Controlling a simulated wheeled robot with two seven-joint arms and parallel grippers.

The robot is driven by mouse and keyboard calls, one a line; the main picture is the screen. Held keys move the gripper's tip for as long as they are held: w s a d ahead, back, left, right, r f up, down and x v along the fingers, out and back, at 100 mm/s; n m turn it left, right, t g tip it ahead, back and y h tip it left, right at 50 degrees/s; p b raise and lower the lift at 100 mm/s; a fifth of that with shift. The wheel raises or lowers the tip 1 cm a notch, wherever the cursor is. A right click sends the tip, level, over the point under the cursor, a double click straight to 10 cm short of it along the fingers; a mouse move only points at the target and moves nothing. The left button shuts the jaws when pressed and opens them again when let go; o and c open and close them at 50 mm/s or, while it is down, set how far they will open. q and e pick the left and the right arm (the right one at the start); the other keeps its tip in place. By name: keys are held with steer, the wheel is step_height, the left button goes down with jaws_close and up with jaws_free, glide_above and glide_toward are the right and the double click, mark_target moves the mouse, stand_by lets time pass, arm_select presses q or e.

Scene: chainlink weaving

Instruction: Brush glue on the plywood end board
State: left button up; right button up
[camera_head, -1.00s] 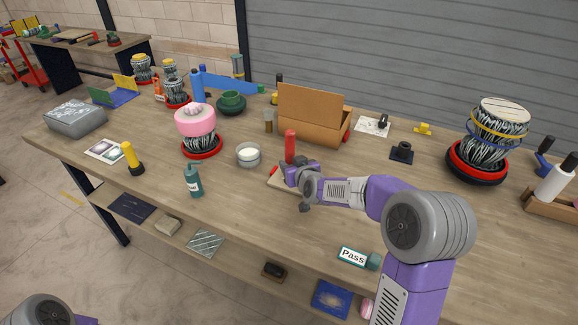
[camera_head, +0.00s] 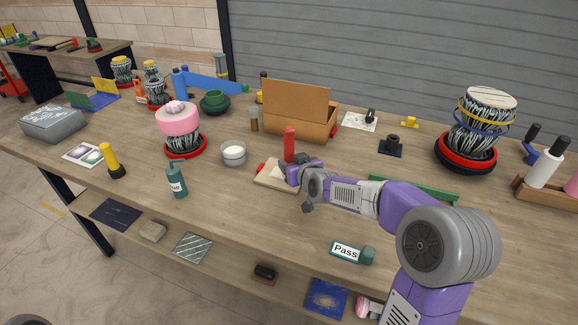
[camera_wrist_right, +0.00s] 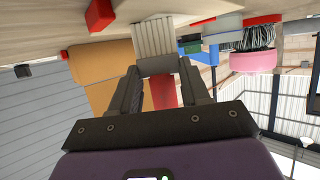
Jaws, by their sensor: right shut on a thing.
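My right gripper (camera_head: 292,174) is shut on a brush (camera_head: 289,144) with a thick red handle, which stands about upright. In the right wrist view the brush's pale ribbed bristles (camera_wrist_right: 153,38) are on the table side of the fingers and its red handle (camera_wrist_right: 163,92) lies between them. A pale board (camera_head: 270,178), which looks like the plywood end board, lies under and left of the gripper, partly hidden by it. I cannot tell whether the bristles touch it, or see any glue on it. My left gripper is not in view.
A round tub with white contents (camera_head: 233,153) stands left of the board, and a teal bottle (camera_head: 177,180) further left. An open wooden box (camera_head: 300,123) is close behind. A green strip (camera_head: 440,194) lies behind my right arm. The front table edge left of the Pass sign (camera_head: 346,251) is clear.

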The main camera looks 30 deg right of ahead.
steer(key=shift+s+d+f+b, duration=0.1)
steer(key=shift+s+d+b, duration=0.35)
steer(key=shift+b, duration=0.4)
steer(key=shift+s+d, duration=0.45)
steer(key=shift+s, duration=0.15)
step_height(320, 180, up, 7)
steer(key=p, duration=0.4)
